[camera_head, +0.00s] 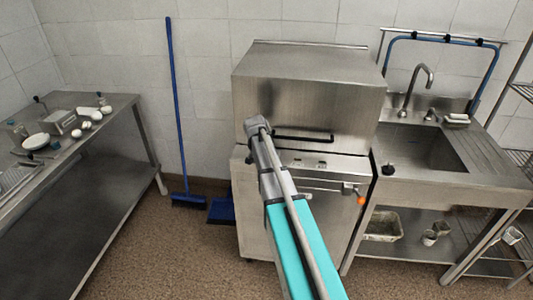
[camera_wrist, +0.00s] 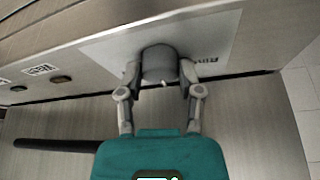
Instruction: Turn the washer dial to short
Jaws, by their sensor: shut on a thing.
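The washer (camera_head: 300,95) is a steel machine with a hood, standing against the back wall. In the wrist view its dial (camera_wrist: 160,62) is a grey round knob on a pale label plate (camera_wrist: 218,38). My gripper (camera_wrist: 160,75) has one finger on each side of the dial and is shut on it. A small white mark shows on the dial's lower edge. In the camera_head view my arm covers the dial and the gripper.
Two dark buttons with labels (camera_wrist: 43,71) sit left of the dial. A dark bar handle (camera_head: 303,136) crosses the hood. An orange knob (camera_head: 361,200) sticks out at the washer's right. A sink (camera_head: 425,148) stands right, a steel table (camera_head: 105,115) left, and a blue broom (camera_head: 176,110) between.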

